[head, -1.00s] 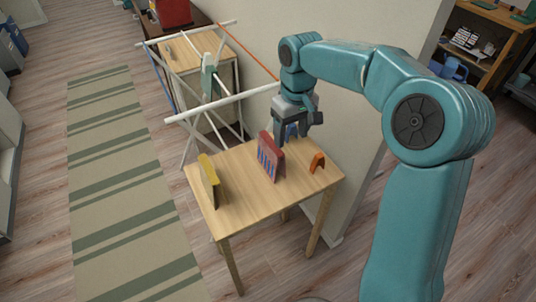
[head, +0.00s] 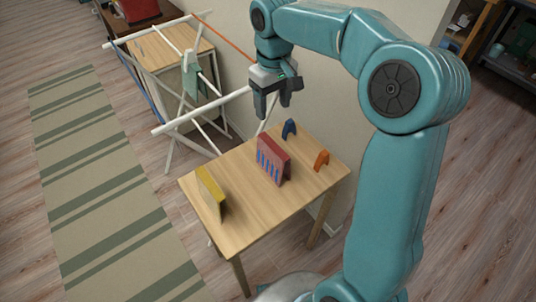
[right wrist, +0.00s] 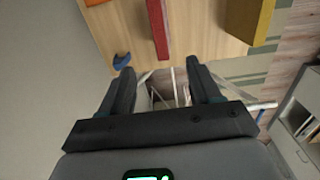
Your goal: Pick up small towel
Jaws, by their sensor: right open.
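A grey-green cloth, which looks like the small towel (head: 190,74), hangs over a rod of the white drying rack (head: 200,110) behind the small table in the head view. I cannot pick it out in the right wrist view. My right gripper (head: 272,104) is open and empty, fingers pointing down, to the right of the cloth and apart from it. It is near the front right end of the rack, beyond the table's back edge. Its two fingers also show in the right wrist view (right wrist: 160,78). My left gripper is not in view.
A wall stands to the right of the rack. A striped rug (head: 95,180) lies on clear floor at left.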

